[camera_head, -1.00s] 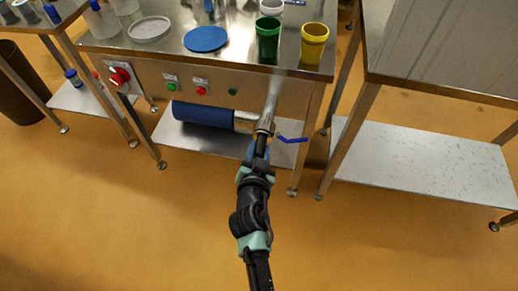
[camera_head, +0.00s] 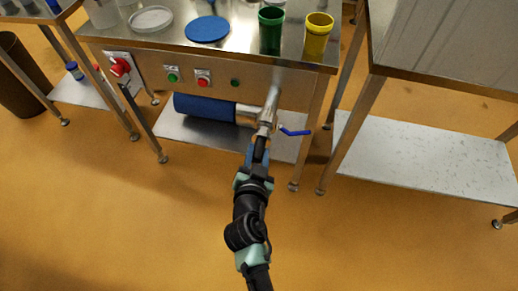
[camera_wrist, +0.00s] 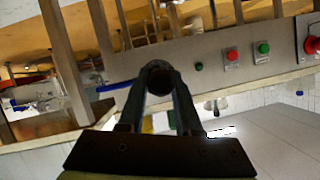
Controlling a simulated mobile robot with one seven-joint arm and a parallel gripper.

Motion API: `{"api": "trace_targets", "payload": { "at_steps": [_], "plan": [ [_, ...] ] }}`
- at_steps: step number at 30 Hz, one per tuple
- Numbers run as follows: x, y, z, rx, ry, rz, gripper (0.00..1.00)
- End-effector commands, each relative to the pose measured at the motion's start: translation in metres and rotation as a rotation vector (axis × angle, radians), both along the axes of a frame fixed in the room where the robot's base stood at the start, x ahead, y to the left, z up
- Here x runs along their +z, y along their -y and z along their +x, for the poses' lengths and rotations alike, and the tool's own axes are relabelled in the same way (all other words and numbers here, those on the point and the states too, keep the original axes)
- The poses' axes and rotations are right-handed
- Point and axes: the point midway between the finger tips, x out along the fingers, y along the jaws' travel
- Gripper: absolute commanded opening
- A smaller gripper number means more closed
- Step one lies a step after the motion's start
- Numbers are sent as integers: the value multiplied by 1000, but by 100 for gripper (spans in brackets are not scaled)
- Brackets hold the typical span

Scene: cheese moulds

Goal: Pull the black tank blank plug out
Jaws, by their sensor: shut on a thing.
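The steel outlet pipe with its valve (camera_head: 268,112) comes down from the front of the steel tank table. A blue lever handle (camera_head: 295,132) sticks out to its right, and it also shows in the wrist view (camera_wrist: 115,86). My gripper (camera_head: 260,146) is at the pipe's lower end, shut on the black tank blank plug. In the wrist view my gripper (camera_wrist: 158,72) has its fingertips close together around a dark round end (camera_wrist: 160,79). The fingers hide most of the plug. I cannot tell whether it is still seated in the pipe.
A blue cylindrical motor (camera_head: 205,108) sits left of the pipe above a lower shelf. The front panel has a red rotary switch (camera_head: 120,67) and buttons. Green (camera_head: 271,30) and yellow (camera_head: 317,37) cups stand on top. The floor around my arm is clear.

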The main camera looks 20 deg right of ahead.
Motion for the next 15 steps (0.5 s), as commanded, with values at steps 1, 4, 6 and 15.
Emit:
{"api": "trace_targets", "payload": {
  "at_steps": [1,4,6,15],
  "plan": [
    [0,-1,-2,0,2,-1,0],
    [0,-4,-6,-1,2,0,0],
    [0,-6,-9,0,2,0,0],
    [1,-13,-20,0,3,-1,0]
  ]
}}
